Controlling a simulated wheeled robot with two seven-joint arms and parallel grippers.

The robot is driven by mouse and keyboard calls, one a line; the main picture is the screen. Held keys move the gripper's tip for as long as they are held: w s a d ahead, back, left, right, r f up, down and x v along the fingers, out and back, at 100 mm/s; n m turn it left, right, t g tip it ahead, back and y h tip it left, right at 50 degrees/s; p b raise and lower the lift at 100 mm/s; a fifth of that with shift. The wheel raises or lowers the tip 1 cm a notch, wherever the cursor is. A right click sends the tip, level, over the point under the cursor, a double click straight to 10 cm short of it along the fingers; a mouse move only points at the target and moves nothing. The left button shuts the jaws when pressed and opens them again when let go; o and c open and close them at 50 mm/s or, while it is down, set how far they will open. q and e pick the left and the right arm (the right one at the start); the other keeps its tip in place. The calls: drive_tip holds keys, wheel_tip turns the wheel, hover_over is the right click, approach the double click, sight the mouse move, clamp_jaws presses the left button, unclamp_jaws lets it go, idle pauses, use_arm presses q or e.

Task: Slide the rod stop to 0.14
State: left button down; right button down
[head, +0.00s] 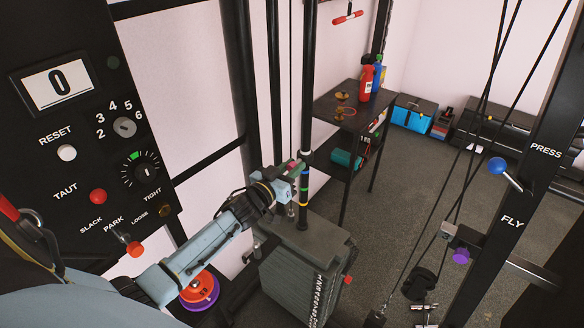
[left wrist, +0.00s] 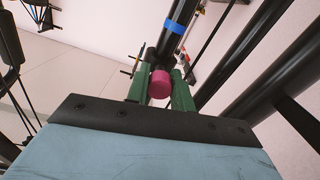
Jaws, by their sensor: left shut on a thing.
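My left gripper (head: 296,178) reaches in from the lower left to a black upright rod (head: 306,100) with coloured bands. The gripper also shows in the left wrist view (left wrist: 160,90), with its green fingers shut on a pink knob (left wrist: 160,84). The knob sits by the rod, which carries a blue band (left wrist: 176,27) beyond the fingers. A pale collar (head: 306,156) is on the rod just above the gripper in the head view. I cannot read any scale value on the rod. My right gripper is not in view.
A weight stack (head: 304,268) stands below the gripper. A black panel (head: 85,140) with display, knobs and levers is at the left. A shelf (head: 352,108) with bottles stands behind. Cables and a post marked PRESS and FLY (head: 528,175) are at the right. Open floor lies between.

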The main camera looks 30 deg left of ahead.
sight(302, 177)
use_arm(q)
drive_tip(key=shift+f+b, duration=2.45)
drive_tip(key=shift+f, duration=1.15)
drive_tip(key=c, duration=1.2)
unclamp_jaws()
drive_tip(key=shift+r, duration=0.1)
drive_tip(key=shift+s, duration=0.15)
drive_tip(key=s+a, duration=0.1)
drive_tip(key=s, duration=1.2)
